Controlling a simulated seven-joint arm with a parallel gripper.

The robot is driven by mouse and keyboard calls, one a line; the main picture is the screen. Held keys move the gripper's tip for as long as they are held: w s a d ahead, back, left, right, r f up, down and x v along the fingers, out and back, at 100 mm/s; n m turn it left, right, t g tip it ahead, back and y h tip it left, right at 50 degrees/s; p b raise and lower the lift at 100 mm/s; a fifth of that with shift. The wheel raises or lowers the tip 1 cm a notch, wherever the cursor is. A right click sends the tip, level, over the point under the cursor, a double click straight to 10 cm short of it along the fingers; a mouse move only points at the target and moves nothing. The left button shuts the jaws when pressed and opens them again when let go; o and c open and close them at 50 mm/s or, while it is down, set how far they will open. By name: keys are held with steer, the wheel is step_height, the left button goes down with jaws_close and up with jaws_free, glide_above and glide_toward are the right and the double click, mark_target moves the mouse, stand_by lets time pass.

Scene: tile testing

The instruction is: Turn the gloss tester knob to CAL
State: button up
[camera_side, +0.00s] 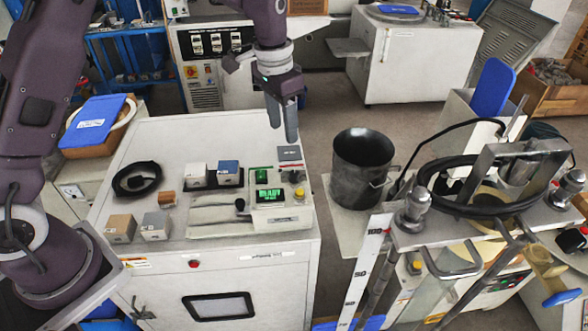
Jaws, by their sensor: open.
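A pale tester (292,212) with a lit green screen (270,195) stands at the front right of the white cabinet top. A small yellow knob or button (299,193) is right of the screen, and a small round black knob (240,204) is left of it. I cannot tell which is the gloss tester knob, and the CAL mark is too small to read. My gripper (283,128) points down above the tester's back end, near a grey square piece (290,153). Its two fingers are apart with nothing visible between them. It appears clear of both knobs.
A black pot (362,168) stands to the right. The cabinet top's back is clear.

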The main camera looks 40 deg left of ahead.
steer(key=m, duration=0.1)
glide_above(294, 172)
steer(key=shift+g, duration=0.4)
step_height(294, 172, down, 8)
steer(key=shift+s+d+f, duration=0.1)
steer(key=shift+f, duration=0.15)
step_height(294, 172, down, 7)
steer(key=shift+r, duration=0.15)
jaws_close()
